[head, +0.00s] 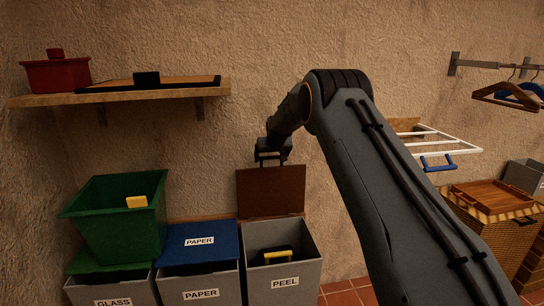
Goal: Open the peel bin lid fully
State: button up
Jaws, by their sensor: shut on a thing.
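The grey peel bin (305,258), labelled PEEL, stands on the floor against the wall, its mouth uncovered. Its brown lid (270,192) stands up about vertical at the back of the bin, near the wall. My gripper (273,161) is at the lid's top edge, shut on the lid there. The exact grip is small and dark in this view. A black and yellow object (275,256) shows inside the bin's mouth.
The paper bin (200,283) with a blue lid stands left of it. A green crate (118,225) rests on the glass bin (112,293). A wall shelf (50,99) is at upper left. A white rack (440,143) juts out right of my arm.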

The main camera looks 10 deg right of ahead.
jog(key=shift+w+a+f, duration=0.1)
jog(key=shift+a+f, duration=0.05)
jog(key=shift+f, duration=0.15)
jog(key=o, duration=1.4)
jog(key=shift+w+r, duration=0.1)
jog(key=shift+r, duration=0.05)
jog(key=shift+r, duration=0.1)
jog(key=shift+b+v, duration=0.55)
jog(key=shift+v, duration=3.25)
